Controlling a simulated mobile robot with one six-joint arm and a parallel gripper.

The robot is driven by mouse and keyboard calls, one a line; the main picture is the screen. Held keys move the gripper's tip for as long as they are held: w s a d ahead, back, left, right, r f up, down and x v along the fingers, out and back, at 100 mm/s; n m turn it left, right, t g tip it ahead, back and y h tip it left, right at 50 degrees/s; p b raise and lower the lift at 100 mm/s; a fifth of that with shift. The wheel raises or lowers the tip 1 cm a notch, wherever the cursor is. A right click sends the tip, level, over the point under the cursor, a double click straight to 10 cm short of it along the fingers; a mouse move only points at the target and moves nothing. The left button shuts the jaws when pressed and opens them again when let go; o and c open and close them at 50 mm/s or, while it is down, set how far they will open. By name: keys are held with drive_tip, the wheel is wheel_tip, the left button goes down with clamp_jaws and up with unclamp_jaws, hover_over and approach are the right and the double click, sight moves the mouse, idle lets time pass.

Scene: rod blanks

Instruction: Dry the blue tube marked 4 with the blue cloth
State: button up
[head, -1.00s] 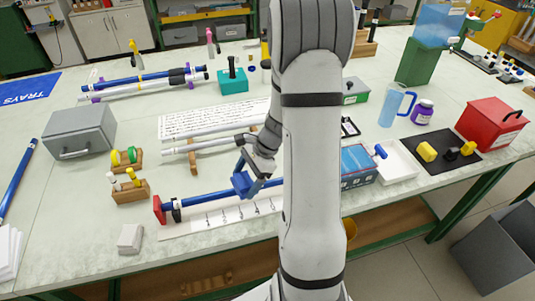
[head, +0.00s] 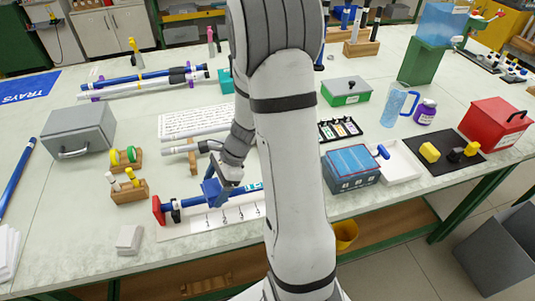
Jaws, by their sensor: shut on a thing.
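A blue tube (head: 190,201) lies across a white strip with printed numbers near the table's front edge. Its left end is at a red stop (head: 158,210) with a black piece beside it. A pale marking shows on the tube just right of my gripper, too small to read. My gripper (head: 221,181) is over the tube's left part, shut on a folded blue cloth (head: 211,193). The cloth is at the tube and seems to touch it. My arm hides the tube's right part.
Pale rods (head: 182,148) lie behind the tube. A wooden block with small pieces (head: 130,191) and a grey block (head: 129,239) stand left. A blue box (head: 351,168) stands right of my arm. More blue tubes (head: 135,82) lie on a rack at the back left.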

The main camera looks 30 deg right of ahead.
drive_tip(key=shift+w+a, duration=0.15)
drive_tip(key=shift+a, duration=0.45)
drive_tip(key=shift+w+a, duration=0.15)
drive_tip(key=shift+a, duration=0.45)
drive_tip(key=shift+r+p, duration=0.4)
drive_tip(key=shift+p, duration=0.05)
wheel_tip(320, 180, up, 3)
drive_tip(key=shift+f+p, duration=0.15)
drive_tip(key=shift+p, duration=0.55)
drive_tip(key=shift+r+p, duration=2)
drive_tip(key=shift+r, duration=0.35)
